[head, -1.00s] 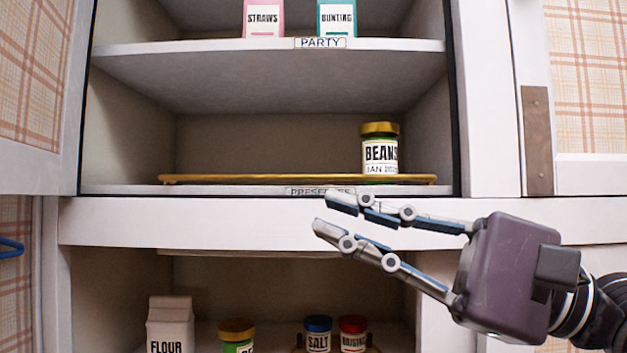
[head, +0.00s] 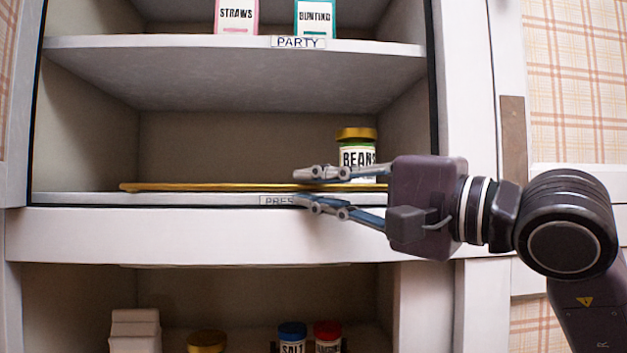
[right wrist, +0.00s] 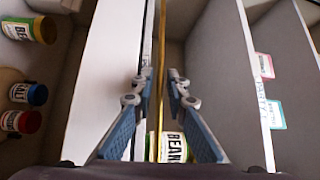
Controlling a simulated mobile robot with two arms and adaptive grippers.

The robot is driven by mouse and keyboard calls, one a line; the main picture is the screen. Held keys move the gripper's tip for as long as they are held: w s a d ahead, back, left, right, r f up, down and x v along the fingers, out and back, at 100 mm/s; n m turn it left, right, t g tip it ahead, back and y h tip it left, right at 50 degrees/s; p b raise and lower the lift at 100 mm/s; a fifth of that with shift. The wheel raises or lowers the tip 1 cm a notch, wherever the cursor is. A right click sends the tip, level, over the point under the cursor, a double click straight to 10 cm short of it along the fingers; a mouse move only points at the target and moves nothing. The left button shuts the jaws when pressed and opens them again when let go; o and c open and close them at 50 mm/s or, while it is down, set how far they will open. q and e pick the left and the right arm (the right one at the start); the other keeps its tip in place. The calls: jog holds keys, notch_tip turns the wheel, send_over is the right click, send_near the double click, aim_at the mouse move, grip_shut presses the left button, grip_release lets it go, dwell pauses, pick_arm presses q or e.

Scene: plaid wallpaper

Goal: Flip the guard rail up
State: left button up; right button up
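The guard rail (head: 200,187) is a thin gold bar running along the front of the middle shelf, low at the shelf edge. My right gripper (head: 297,188) is in front of that shelf, fingers pointing left, one above and one below the rail's height. In the right wrist view the rail (right wrist: 161,60) runs between the two parted fingertips (right wrist: 159,76). The fingers look open; I see no clear contact with the rail. The gripper partly covers the rail's right part and the shelf label. My left gripper is not in view.
A beans jar (head: 357,150) with a gold lid stands behind the rail's right end. The shelf above (head: 200,41) holds straws and bunting cartons. Below are a white carton (head: 135,330) and several jars. The middle shelf is clear left of the beans.

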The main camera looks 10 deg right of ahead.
jog(key=shift+w, duration=0.1)
jog(key=shift+c, duration=0.7)
jog(key=shift+a, duration=0.1)
grip_shut()
jog(key=r+m+g+h+p, duration=0.1)
jog(key=r+m+p, duration=0.1)
jog(key=p, duration=0.2)
jog(key=r+m+g+h+p, duration=0.1)
jog(key=g+p, duration=0.1)
jog(key=p, duration=0.3)
jog(key=shift+w+r+m+h, duration=0.3)
jog(key=shift+w+r+m, duration=0.1)
jog(key=shift+w+m+g+p, duration=0.2)
jog(key=shift+m+g+p, duration=0.25)
jog(key=shift+p, duration=0.55)
